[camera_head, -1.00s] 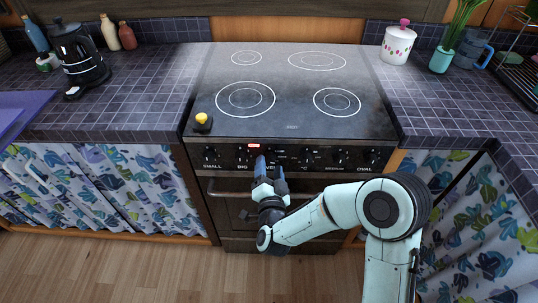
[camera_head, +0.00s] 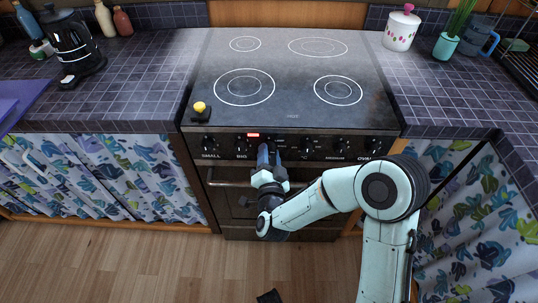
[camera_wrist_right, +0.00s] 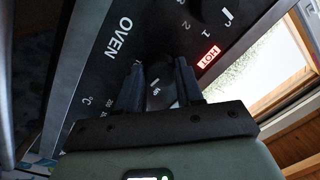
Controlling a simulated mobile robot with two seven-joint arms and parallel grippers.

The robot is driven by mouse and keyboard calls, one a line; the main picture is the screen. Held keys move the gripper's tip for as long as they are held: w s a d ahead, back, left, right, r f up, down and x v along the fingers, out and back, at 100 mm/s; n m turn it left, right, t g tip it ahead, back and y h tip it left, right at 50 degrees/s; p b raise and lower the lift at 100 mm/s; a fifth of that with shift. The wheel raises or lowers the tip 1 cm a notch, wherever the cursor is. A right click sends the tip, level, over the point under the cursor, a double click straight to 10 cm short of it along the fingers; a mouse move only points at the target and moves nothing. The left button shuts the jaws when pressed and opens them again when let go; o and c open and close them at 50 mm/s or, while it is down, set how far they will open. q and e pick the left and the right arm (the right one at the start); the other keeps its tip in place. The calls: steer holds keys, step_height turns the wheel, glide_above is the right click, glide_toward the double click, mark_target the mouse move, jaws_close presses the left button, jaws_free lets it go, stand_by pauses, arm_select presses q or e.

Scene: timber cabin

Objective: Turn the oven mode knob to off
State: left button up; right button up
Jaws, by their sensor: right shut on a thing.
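My right gripper (camera_head: 270,154) is at the oven's control panel, just below the red lit indicator. In the right wrist view its two dark fingers stand on either side of a black round oven knob (camera_wrist_right: 160,94) and are shut on it. The word OVEN is printed beside this knob. The knob's pale line is partly visible, but its exact setting is hard to read. In the head view the gripper hides this knob.
The black oven (camera_head: 291,110) has a row of other knobs and a handle (camera_head: 225,183) below them. A red HOT light (camera_wrist_right: 209,57) glows nearby. A yellow-topped black object (camera_head: 200,110) stands on the hob's front left corner. A kettle (camera_head: 72,47) is on the left counter.

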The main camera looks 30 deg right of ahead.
steer(key=shift+n, duration=0.3)
arm_select(q)
steer(key=s+d+r+g+p, duration=0.2)
steer(key=s+r+p, duration=0.3)
steer(key=r+p, duration=0.2)
steer(key=shift+s+h, duration=0.3)
arm_select(e)
steer(key=shift+r+n+g+h, duration=0.2)
steer(key=shift+n+g, duration=0.1)
steer(key=shift+n, duration=4.25)
steer(key=shift+r+n+g+h, duration=0.1)
steer(key=shift+n+g+h, duration=0.15)
steer(key=shift+n, duration=4.3)
steer(key=shift+d+f, duration=0.1)
steer(key=o, duration=1)
steer(key=shift+o, duration=0.2)
